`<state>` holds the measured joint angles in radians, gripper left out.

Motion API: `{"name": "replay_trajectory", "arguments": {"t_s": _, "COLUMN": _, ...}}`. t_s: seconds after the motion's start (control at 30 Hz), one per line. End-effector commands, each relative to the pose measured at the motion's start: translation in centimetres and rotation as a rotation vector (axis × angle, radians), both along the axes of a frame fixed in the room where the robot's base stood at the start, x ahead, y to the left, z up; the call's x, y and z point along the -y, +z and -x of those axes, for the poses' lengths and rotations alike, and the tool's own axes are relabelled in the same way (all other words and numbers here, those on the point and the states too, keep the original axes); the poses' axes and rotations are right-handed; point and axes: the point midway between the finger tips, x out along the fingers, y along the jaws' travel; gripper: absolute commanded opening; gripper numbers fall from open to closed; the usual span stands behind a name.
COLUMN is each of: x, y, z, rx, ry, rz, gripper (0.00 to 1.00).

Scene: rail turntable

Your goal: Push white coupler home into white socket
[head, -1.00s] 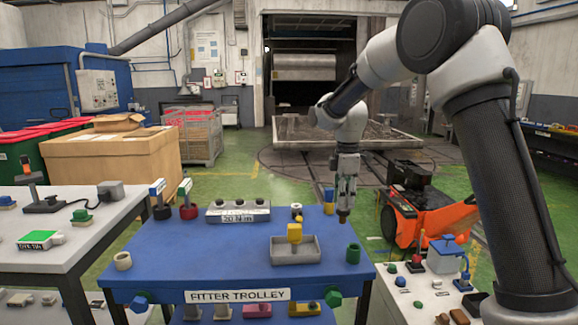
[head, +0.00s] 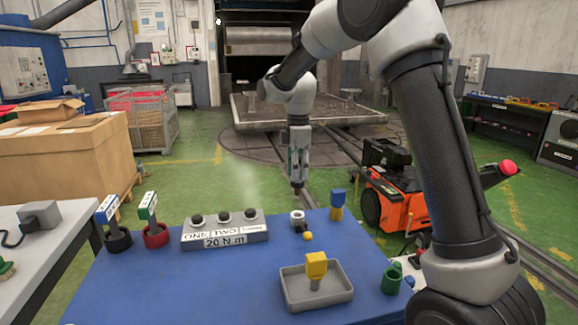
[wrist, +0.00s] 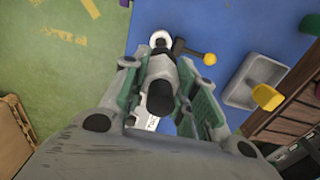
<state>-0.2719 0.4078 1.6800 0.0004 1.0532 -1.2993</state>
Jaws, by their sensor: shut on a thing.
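My gripper (head: 298,188) hangs pointing down over the back edge of the blue trolley top. In the wrist view its green-padded fingers (wrist: 162,98) are shut on a dark and grey cylindrical piece, the coupler (wrist: 160,97); its white marking is not clear. The white socket (head: 298,216) stands on the trolley's back part, with a yellow-knobbed lever (head: 308,236) at it. In the head view the gripper is above the socket, with a visible gap. In the wrist view the socket's white rim (wrist: 160,37) shows just beyond the coupler, partly hidden by it.
A grey tray (head: 298,298) with a yellow-topped piece (head: 316,264) lies in front of the socket. A blue piece (head: 337,204) stands close at its right, a green cup (head: 391,281) farther right. A grey block with black knobs (head: 224,230) is at its left.

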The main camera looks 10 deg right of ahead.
Motion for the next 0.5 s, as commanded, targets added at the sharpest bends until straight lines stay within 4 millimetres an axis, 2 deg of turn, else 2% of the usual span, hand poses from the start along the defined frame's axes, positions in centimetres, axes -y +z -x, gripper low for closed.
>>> {"name": "replay_trajectory", "arguments": {"t_s": 0.33, "x": 0.1, "y": 0.0, "z": 0.0, "rx": -0.001, "ry": 0.0, "rz": 0.0, "gripper": 0.0}}
{"name": "replay_trajectory", "arguments": {"t_s": 0.5, "x": 0.1, "y": -1.1, "z": 0.0, "rx": -0.002, "ry": 0.0, "rz": 0.0, "gripper": 0.0}}
